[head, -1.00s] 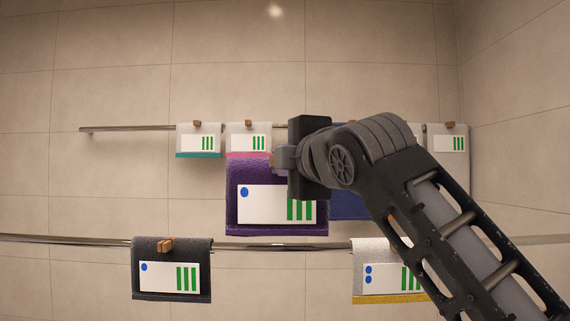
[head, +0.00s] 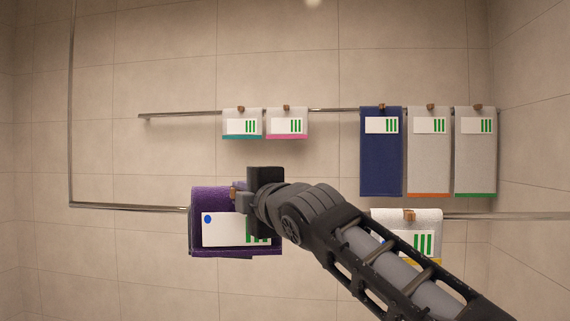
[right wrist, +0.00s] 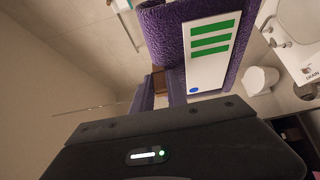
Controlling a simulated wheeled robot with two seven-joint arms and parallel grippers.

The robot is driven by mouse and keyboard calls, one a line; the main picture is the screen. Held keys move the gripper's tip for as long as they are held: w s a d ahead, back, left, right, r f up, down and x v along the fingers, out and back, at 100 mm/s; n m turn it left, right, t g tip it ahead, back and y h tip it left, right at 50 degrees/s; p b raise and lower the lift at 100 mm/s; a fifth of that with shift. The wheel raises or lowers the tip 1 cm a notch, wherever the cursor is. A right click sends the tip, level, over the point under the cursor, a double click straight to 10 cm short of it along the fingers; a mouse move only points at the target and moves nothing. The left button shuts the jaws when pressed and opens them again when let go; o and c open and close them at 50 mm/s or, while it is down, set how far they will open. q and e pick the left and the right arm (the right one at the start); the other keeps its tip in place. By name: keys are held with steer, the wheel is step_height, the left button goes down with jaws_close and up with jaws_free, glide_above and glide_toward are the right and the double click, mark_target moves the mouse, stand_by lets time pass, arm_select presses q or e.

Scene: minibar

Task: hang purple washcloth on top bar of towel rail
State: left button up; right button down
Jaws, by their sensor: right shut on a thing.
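The purple washcloth (head: 196,244) has a white label with a blue dot and green bars, and a small brown clip at its top edge. My right gripper (head: 243,193) is shut on it at the clip. The cloth hangs upright in front of the nearer, lower rail (head: 130,207); I cannot tell whether it touches the rail. In the right wrist view the purple cloth (right wrist: 160,35) hangs in folds beyond the dark gripper body. An upper rail (head: 335,110) runs along the wall behind. My left gripper is not in view.
The upper rail holds a teal-edged cloth (head: 242,115), a pink-edged cloth (head: 287,115), a blue towel (head: 381,165) and two grey towels (head: 428,165). It is bare between the pink-edged cloth and blue towel. A white cloth (head: 392,222) hangs on the lower rail.

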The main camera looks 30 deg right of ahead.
mark_target(195, 254)
steer(key=w+a+f+y, duration=0.1)
steer(key=w+a+f, duration=0.1)
steer(key=f, duration=0.2)
steer(key=w+a+f+n+y, duration=0.1)
steer(key=w+a+f, duration=0.1)
steer(key=a+f, duration=0.1)
steer(key=w+a+f+n+y, duration=0.1)
steer(key=w+a+f, duration=0.1)
steer(key=f, duration=0.3)
steer(key=shift+w+a+f+y, duration=0.35)
steer(key=shift+w+f+y, duration=0.05)
steer(key=w+a+f+n+g+y, duration=0.1)
steer(key=a+f, duration=0.1)
steer(key=f, duration=0.6)
steer(key=w+a+f, duration=0.2)
steer(key=f, duration=0.6)
steer(key=s+d+f+m+h, duration=0.1)
steer(key=s+f, duration=0.2)
steer(key=f, duration=0.5)
steer(key=s+d+f+m+h, duration=0.1)
steer(key=s+f, duration=0.3)
steer(key=f, duration=0.5)
steer(key=s+d+f+m+t+h, duration=0.1)
steer(key=s+d+f+h, duration=0.1)
steer(key=f, duration=0.7)
steer(key=shift+s+d+h, duration=0.4)
steer(key=shift+s+d, duration=0.25)
steer(key=shift+s, duration=0.3)
steer(key=shift+w+r, duration=0.1)
